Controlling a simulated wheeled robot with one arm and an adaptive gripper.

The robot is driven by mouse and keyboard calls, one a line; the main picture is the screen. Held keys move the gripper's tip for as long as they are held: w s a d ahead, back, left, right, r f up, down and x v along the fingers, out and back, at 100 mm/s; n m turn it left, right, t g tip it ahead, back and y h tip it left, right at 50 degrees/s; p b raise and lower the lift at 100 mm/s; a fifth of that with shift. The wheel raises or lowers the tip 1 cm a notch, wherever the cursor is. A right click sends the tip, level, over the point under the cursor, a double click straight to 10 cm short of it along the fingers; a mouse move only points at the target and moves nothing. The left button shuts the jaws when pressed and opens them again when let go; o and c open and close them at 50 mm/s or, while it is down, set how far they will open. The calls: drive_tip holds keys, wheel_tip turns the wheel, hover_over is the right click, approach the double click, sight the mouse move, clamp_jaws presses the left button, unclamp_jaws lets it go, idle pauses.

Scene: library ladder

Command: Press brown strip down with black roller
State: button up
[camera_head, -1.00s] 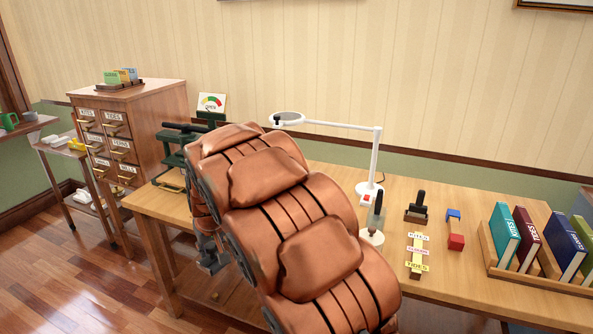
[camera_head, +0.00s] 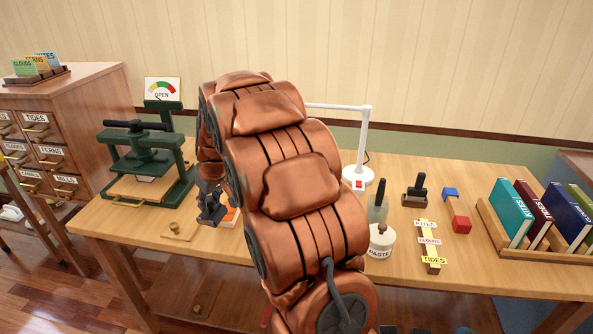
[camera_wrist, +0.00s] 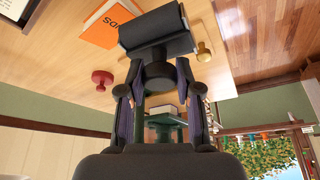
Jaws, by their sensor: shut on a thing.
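My gripper (camera_wrist: 155,88) is shut on the black roller (camera_wrist: 155,32) in the wrist view. The roller's dark, wide head sticks out beyond the fingers, above the wooden table surface. An orange book (camera_wrist: 98,24) with dark lettering lies on the table beside the roller head. In the head view my gripper (camera_head: 211,207) is low near the table's front left, beside a small visible part of the orange book (camera_head: 231,216). My arm hides most of the book there. I cannot make out the brown strip in either view.
A green press (camera_head: 150,160) stands at the table's left. A red knob (camera_wrist: 102,78) and a brass knob (camera_wrist: 204,51) are near the roller. A paste jar (camera_head: 381,243), label strip (camera_head: 430,250), stamp (camera_head: 415,197) and book rack (camera_head: 540,250) stand to the right.

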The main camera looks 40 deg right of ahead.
drive_tip(key=s+d+r, duration=0.1)
drive_tip(key=s+d, duration=0.3)
drive_tip(key=d, duration=0.4)
drive_tip(key=s+d+r+n, duration=0.1)
drive_tip(key=s+d, duration=0.2)
drive_tip(key=d, duration=0.4)
drive_tip(key=s+d+r, duration=0.1)
drive_tip(key=s+d, duration=0.3)
drive_tip(key=d, duration=0.4)
drive_tip(key=shift+y, duration=0.3)
drive_tip(key=shift+s+f+p, duration=0.1)
drive_tip(key=shift+f+p, duration=0.3)
drive_tip(key=shift+f, duration=2.4)
drive_tip(key=shift+s+f+b, duration=0.15)
drive_tip(key=shift+f+b, duration=0.55)
drive_tip(key=shift+b, duration=0.2)
wheel_tip(320, 180, up, 7)
idle(1.0)
drive_tip(key=shift+r, duration=0.1)
